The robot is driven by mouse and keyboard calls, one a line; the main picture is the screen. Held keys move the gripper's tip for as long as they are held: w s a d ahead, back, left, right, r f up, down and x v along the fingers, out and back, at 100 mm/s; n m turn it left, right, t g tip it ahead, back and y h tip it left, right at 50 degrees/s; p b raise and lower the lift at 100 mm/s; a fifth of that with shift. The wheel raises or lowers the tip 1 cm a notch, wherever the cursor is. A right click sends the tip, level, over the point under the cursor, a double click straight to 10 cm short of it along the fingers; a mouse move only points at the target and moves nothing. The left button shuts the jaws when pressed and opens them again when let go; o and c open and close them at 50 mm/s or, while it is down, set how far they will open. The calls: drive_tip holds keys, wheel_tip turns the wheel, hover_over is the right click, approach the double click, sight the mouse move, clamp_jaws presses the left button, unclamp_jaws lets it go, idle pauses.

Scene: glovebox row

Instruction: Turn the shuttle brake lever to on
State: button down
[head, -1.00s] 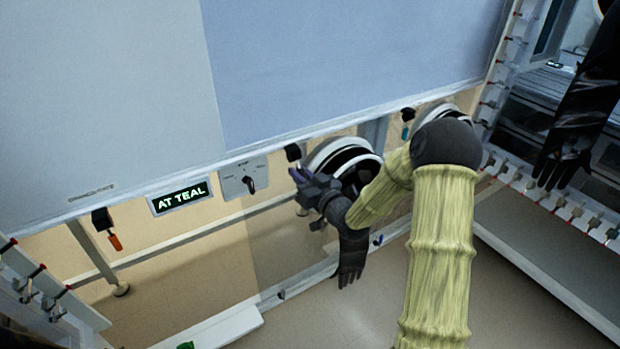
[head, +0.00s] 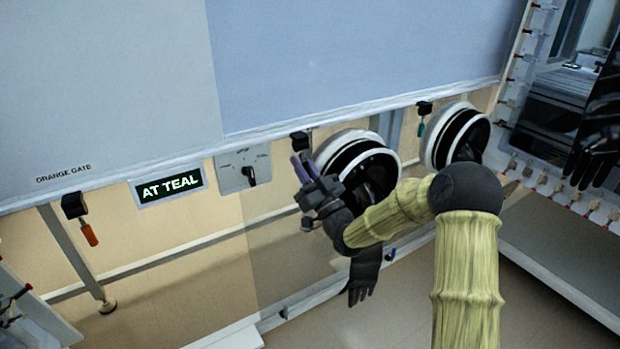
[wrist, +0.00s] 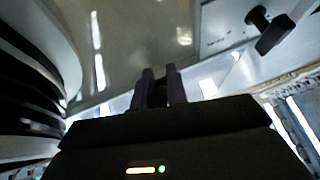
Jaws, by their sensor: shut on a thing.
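A black lever block (head: 300,142) sits under the front edge of the blue panel, left of the middle glove port. My gripper (head: 301,166) is just below it, its purple-grey fingers pointing up at it. In the wrist view the fingers (wrist: 162,88) are close together on a dark thing, apparently the handle of this lever. The handle is mostly hidden by the fingers, and its setting cannot be told. No label on it is readable, so I cannot confirm that it is the shuttle brake lever.
A plate with a black knob (head: 250,174) is left of my gripper, beside the "AT TEAL" display (head: 168,187). An orange-handled lever (head: 89,234) hangs far left, a teal-handled one (head: 421,128) right. The middle glove port (head: 392,156) is close to my wrist; a black glove (head: 363,276) hangs below.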

drive_tip(key=shift+w+a+f+t+y+b, duration=0.15)
drive_tip(key=shift+f+t+y+b, duration=0.15)
drive_tip(key=shift+b, duration=0.25)
drive_tip(key=c, duration=1.4)
unclamp_jaws()
drive_tip(key=shift+r, duration=0.15)
drive_tip(key=p+v, duration=0.2)
drive_tip(key=v, duration=1.5)
